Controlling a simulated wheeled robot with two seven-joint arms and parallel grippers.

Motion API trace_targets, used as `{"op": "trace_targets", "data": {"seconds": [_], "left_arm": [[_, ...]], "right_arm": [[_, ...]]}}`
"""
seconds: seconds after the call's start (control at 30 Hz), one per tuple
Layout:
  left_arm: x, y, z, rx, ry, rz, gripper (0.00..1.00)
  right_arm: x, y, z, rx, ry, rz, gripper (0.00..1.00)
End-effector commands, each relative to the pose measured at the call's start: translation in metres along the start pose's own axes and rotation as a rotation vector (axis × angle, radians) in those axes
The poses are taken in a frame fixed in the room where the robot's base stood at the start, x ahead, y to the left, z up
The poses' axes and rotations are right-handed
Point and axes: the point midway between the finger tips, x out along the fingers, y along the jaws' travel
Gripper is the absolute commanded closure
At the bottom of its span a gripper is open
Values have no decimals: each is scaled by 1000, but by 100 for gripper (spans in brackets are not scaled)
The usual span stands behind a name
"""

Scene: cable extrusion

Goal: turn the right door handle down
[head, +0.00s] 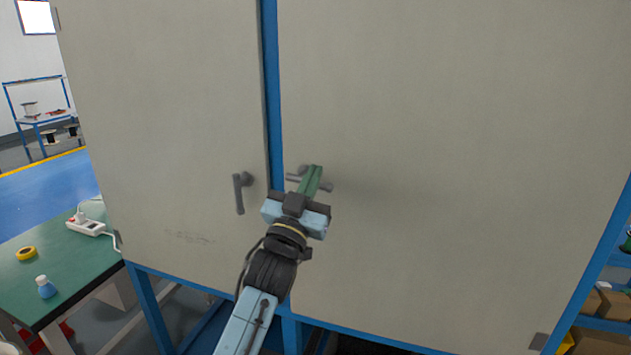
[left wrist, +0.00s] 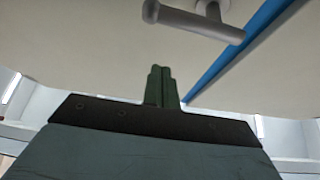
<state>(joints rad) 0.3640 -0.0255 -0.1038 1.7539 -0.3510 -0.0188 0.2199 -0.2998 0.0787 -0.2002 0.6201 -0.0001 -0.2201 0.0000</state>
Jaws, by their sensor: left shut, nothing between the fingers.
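The right door handle (head: 325,187) is a grey lever on the right cabinet door (head: 430,150), close to the blue centre post. It lies roughly level, and my left gripper hides its middle in the head view. The handle also shows at the top of the left wrist view (left wrist: 190,20). My left gripper (head: 314,170) has green fingers, shut and empty, pointing up in front of the handle. In the left wrist view the fingertips (left wrist: 161,70) are apart from the handle in the picture. My right gripper is not in view.
The left door (head: 170,110) has its own grey handle (head: 240,192), which hangs down. A blue post (head: 271,90) runs between the doors. A green table (head: 75,262) with a power strip, yellow tape and a small bottle stands at the left. Boxes sit at the lower right.

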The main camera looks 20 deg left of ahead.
Motion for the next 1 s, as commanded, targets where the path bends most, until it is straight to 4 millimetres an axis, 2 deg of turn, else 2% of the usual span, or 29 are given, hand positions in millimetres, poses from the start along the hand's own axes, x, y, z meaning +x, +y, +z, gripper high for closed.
{"op": "trace_targets", "data": {"seconds": [0.03, 0.1, 0.2, 0.4, 1.0], "left_arm": [[14, 0, -2, -1, 1, -1, 100], [27, 0, -2, -2, 1, -1, 100], [18, 1, 18, -2, -7, 0, 100], [11, 0, 36, -1, -3, 0, 100], [11, 4, 40, 16, 0, 17, 100]], "right_arm": [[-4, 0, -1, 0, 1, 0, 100], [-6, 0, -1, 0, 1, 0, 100], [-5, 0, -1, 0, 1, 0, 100], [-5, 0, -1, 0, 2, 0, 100], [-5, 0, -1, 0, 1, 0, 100]]}}
